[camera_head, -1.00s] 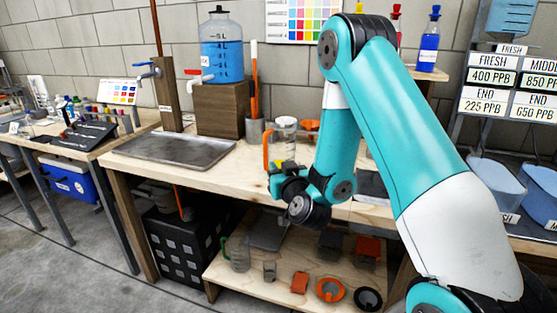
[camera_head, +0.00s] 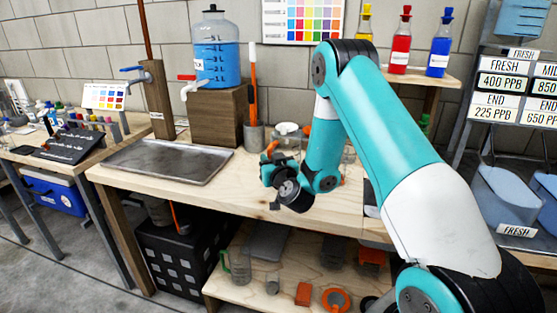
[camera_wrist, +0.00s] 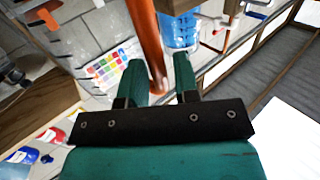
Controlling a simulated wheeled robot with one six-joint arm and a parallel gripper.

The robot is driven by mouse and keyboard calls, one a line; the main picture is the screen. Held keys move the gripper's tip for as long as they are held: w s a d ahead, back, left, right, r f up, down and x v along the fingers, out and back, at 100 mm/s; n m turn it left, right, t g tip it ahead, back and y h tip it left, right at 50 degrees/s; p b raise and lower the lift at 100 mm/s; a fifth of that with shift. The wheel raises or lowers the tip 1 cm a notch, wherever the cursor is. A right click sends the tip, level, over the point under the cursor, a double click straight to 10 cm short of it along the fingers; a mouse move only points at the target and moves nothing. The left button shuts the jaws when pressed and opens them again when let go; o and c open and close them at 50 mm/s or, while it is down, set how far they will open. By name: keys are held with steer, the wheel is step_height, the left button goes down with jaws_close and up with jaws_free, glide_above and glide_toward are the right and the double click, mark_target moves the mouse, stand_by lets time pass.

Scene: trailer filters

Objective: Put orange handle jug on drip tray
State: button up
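The orange handle jug (camera_head: 287,128) is clear and stands on the workbench, right of the cup of tall tools. Its lower part is hidden behind my gripper (camera_head: 268,168). In the wrist view, an orange bar, apparently the jug's handle (camera_wrist: 148,45), runs between the fingers of my gripper (camera_wrist: 160,72). The bar lies close to the left finger, and a gap shows before the right finger, so the gripper looks open around it. The drip tray (camera_head: 168,163) is a flat, empty metal tray on the bench at the left, in front of the wooden post.
A blue-filled dispenser jug (camera_head: 216,50) stands on a wooden block (camera_head: 218,115) behind the tray. The tool cup (camera_head: 254,136) stands between that block and the jug. Bare bench top lies between tray and gripper. A lower shelf (camera_head: 260,285) holds several items.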

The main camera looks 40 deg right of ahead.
steer(key=shift+w+d, duration=0.45)
steer(key=shift+w, duration=0.15)
steer(key=shift+a+r, duration=0.1)
steer(key=shift+a, duration=0.15)
jaws_close()
steer(key=shift+d+r, duration=0.1)
